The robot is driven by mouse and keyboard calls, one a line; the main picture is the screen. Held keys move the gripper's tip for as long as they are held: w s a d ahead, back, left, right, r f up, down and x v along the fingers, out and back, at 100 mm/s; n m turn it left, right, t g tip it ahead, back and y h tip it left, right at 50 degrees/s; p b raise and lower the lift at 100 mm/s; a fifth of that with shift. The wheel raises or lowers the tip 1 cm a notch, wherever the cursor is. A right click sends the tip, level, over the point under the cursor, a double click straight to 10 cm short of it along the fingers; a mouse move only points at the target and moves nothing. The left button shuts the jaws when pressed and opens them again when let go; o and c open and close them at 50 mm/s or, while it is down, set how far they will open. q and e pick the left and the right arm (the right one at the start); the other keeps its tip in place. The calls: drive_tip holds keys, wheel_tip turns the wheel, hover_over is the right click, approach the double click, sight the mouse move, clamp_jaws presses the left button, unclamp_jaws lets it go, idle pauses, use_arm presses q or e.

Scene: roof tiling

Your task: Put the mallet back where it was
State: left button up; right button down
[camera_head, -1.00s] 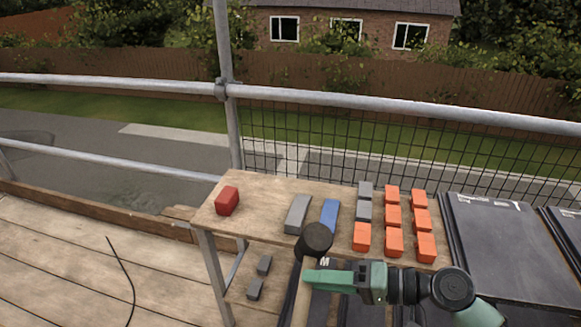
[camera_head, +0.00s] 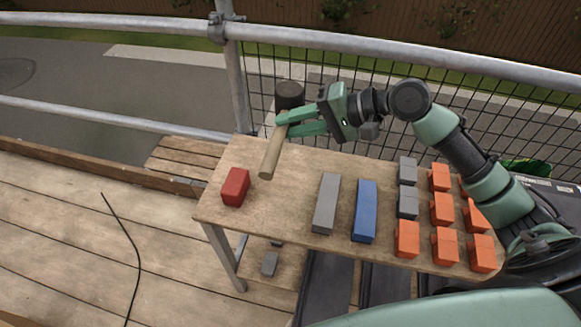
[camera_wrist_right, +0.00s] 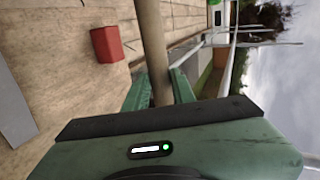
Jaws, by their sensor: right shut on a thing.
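The mallet has a black head (camera_head: 289,95) and a wooden handle (camera_head: 272,152). My right gripper (camera_head: 284,124) is shut on the handle just below the head. The mallet is tilted, head up and away, over the back left part of the wooden table (camera_head: 290,180). The handle's lower end is near the tabletop; I cannot tell whether it touches. In the right wrist view the handle (camera_wrist_right: 153,45) runs between the green fingers (camera_wrist_right: 160,90). My left gripper is not in view.
A red block (camera_head: 235,187) lies at the table's left end. A grey bar (camera_head: 326,203) and a blue bar (camera_head: 365,210) lie mid-table. Orange blocks (camera_head: 441,208) and grey blocks (camera_head: 407,202) stand at the right. Scaffold rails (camera_head: 400,50) and mesh run behind the table.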

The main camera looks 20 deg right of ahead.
drive_tip(key=shift+w+d+f+b, duration=0.1)
drive_tip(key=shift+w+f+b, duration=0.1)
drive_tip(key=shift+f, duration=3)
drive_tip(key=shift+w+d+f+b, duration=0.1)
drive_tip(key=shift+w+f, duration=0.05)
drive_tip(key=shift+f, duration=3.05)
drive_tip(key=shift+w+d+f+b, duration=0.1)
drive_tip(key=shift+w+f+b, duration=0.1)
drive_tip(key=shift+f, duration=3)
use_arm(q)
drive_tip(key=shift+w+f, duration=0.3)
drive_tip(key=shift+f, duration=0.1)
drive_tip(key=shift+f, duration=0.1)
use_arm(e)
drive_tip(key=shift+f, duration=0.1)
drive_tip(key=c, duration=1.2)
unclamp_jaws()
drive_tip(key=shift+s, duration=0.1)
drive_tip(key=shift+o, duration=0.2)
